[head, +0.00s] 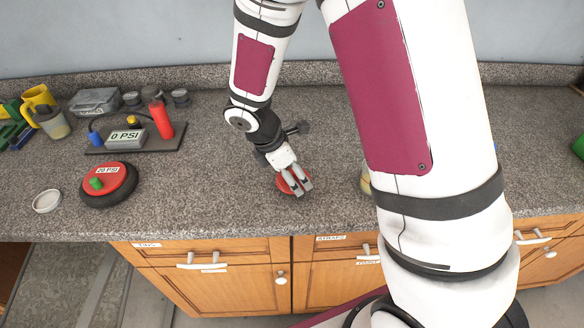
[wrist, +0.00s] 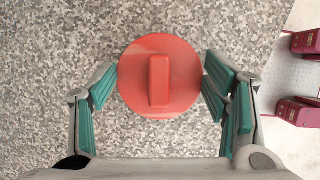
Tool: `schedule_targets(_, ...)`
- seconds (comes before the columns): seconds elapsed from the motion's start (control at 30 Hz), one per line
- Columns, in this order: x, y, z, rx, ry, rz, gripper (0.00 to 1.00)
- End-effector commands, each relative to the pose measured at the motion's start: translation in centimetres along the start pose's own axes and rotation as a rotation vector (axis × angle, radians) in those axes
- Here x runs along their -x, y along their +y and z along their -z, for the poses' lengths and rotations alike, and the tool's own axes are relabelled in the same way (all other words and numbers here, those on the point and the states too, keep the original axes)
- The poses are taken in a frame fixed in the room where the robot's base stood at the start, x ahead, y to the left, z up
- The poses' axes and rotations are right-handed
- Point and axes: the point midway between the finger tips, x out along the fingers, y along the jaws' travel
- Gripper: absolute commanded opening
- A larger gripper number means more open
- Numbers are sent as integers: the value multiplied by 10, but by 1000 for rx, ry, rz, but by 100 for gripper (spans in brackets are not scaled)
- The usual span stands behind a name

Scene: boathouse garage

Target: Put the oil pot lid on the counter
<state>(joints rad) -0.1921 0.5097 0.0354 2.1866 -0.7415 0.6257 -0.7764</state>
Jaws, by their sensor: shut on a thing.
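The lid (wrist: 186,82) is a round red disc with a raised bar handle across its middle. In the wrist view it sits between the fingertips of my gripper (wrist: 160,78), which are shut on its rim from both sides. In the head view, part of the red lid (head: 284,185) shows beside my gripper (head: 298,188), over the middle of the speckled grey counter (head: 230,205). I cannot tell whether the lid touches the counter or is just above it. A pale yellowish container (head: 365,182) is mostly hidden behind my arm; I cannot tell if it is the oil pot.
A red and black round gauge (head: 122,172) marked 20 PSI and a small white-rimmed dish (head: 47,200) lie at the left. Behind them is a dark tray (head: 165,142) with a 0 PSI box and a red cylinder. The counter around my gripper is clear.

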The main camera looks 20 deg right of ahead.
Motion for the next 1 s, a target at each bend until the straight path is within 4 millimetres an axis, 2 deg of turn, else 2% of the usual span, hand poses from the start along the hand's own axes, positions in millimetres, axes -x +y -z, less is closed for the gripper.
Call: schedule_targets(1.0, -13, 0, 6, 0, 0, -1, 47)
